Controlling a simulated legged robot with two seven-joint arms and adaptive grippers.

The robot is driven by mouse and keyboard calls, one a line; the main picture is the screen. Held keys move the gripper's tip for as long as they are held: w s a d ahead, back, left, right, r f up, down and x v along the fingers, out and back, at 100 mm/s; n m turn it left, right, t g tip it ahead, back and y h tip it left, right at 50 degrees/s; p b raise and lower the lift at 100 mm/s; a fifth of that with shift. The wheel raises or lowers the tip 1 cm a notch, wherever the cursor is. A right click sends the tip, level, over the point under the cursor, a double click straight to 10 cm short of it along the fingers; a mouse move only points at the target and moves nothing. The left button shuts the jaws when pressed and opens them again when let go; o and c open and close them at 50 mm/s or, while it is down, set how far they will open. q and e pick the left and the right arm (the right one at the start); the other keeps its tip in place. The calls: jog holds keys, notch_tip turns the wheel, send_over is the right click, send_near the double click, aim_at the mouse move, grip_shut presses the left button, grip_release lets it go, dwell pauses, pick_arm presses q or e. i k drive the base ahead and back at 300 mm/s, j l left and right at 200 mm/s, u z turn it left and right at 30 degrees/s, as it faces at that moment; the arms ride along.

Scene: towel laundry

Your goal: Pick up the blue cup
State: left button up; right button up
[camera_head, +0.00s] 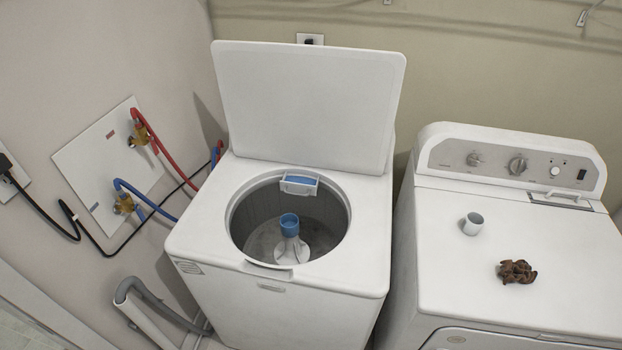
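A small pale blue-grey cup (472,224) sits on the top of the white dryer at the right, left of the dryer's middle. Its dark opening shows, and it appears slightly tilted in this view. A stronger blue, cup-like piece (289,225) sits on top of the white agitator (291,248) inside the open washer tub; I cannot tell whether it is a loose cup or part of the agitator. Neither of my grippers is in view.
The white washer (185,240) stands in the middle with its lid (308,105) raised. A crumpled brown item (516,272) lies on the dryer top (570,240), right of and nearer than the pale cup. Red and blue hoses (160,150) run along the left wall.

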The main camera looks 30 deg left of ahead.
aim_at(289, 223)
jog(key=k+j+u, duration=0.1)
jog(key=u, duration=1)
jog(key=k+j+z, duration=0.1)
jog(key=z, duration=0.15)
jog(key=k+j+z, duration=0.1)
jog(key=z, duration=0.2)
